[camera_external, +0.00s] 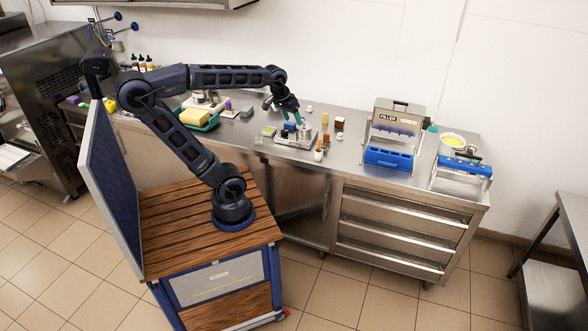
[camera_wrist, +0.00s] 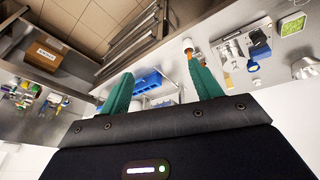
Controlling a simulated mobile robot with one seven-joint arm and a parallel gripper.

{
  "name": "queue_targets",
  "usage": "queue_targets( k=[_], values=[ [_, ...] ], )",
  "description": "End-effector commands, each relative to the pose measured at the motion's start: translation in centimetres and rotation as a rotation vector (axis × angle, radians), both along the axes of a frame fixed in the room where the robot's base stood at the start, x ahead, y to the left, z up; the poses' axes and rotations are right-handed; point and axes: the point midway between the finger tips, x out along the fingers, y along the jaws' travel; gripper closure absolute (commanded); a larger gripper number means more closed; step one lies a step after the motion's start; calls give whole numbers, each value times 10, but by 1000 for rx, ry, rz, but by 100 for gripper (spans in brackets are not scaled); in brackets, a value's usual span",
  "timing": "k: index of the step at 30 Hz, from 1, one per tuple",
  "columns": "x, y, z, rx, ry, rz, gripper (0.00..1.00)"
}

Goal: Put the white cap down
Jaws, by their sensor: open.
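My gripper (camera_external: 291,117) is above the steel counter, near a small metal tray (camera_external: 294,140) of parts. In the wrist view its two green fingers stand wide apart, with nothing held between the fingertips (camera_wrist: 160,66). A small white piece (camera_external: 309,108), which looks like the white cap, rests on the counter just behind and right of the gripper. A pale round piece (camera_wrist: 305,68) at the right edge of the wrist view may be the same one; I cannot tell for sure. It is apart from the fingers.
The tray holds small parts, some blue. An orange-and-white bottle (camera_external: 319,150) stands beside it. A green tray with a yellow sponge (camera_external: 195,117) lies to the left. A filler machine (camera_external: 397,120) and a blue-fronted unit (camera_external: 462,172) stand right. Bare counter shows between bottle and filler.

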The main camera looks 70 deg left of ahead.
Motion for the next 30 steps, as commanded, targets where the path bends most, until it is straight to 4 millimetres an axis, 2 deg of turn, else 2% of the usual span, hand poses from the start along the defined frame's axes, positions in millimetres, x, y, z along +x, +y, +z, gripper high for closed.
queue_targets(
  k=[1,3,6,10,15,30],
  values=[
    [-15,-9,-7,19,-9,-55,36],
    [-32,-18,-18,48,-16,-126,36],
    [-52,-27,-31,83,-28,-212,36],
    [-68,-34,-44,113,-37,-287,36],
    [-76,-37,-50,129,-39,-324,36],
    [-76,-36,-50,129,-39,-323,36]
  ],
)
